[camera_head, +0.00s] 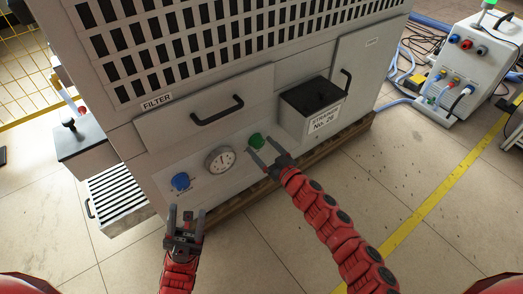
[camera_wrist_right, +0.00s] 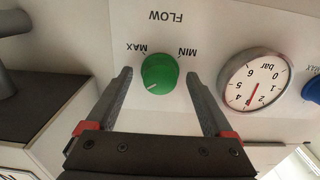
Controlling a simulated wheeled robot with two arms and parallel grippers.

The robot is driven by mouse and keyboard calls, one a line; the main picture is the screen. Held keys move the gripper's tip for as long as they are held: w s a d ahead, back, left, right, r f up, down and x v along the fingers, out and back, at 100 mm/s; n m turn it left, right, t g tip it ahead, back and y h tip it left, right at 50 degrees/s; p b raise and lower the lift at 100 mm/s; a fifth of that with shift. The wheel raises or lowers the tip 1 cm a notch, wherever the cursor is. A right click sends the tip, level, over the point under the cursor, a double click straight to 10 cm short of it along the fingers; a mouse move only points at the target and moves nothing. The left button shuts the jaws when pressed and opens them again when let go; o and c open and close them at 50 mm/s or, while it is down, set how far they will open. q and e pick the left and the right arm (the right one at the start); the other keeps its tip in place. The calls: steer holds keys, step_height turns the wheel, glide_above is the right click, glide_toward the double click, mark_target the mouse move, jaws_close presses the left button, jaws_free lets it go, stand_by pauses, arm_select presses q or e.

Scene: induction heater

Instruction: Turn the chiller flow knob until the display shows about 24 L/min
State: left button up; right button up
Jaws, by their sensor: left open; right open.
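The green flow knob (camera_head: 256,141) is on the front panel of the big grey cabinet. In the right wrist view the knob (camera_wrist_right: 160,73) sits below the upside-down word FLOW, with MAX at its upper left and MIN at its upper right. Its pale mark points to the lower left in that view. My right gripper (camera_head: 266,154) is open at the knob, one finger on each side, with gaps showing. My left gripper (camera_head: 186,214) is open and empty, low in front of the panel. I see no readable flow display in either view.
A round bar gauge (camera_head: 220,160) and a blue knob (camera_head: 181,181) are left of the green knob. A black-topped strainer box (camera_head: 312,105) juts out to its right. A FILTER door with a black handle (camera_head: 217,110) is above.

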steer(key=shift+w+a, duration=0.2)
steer(key=shift+w, duration=0.05)
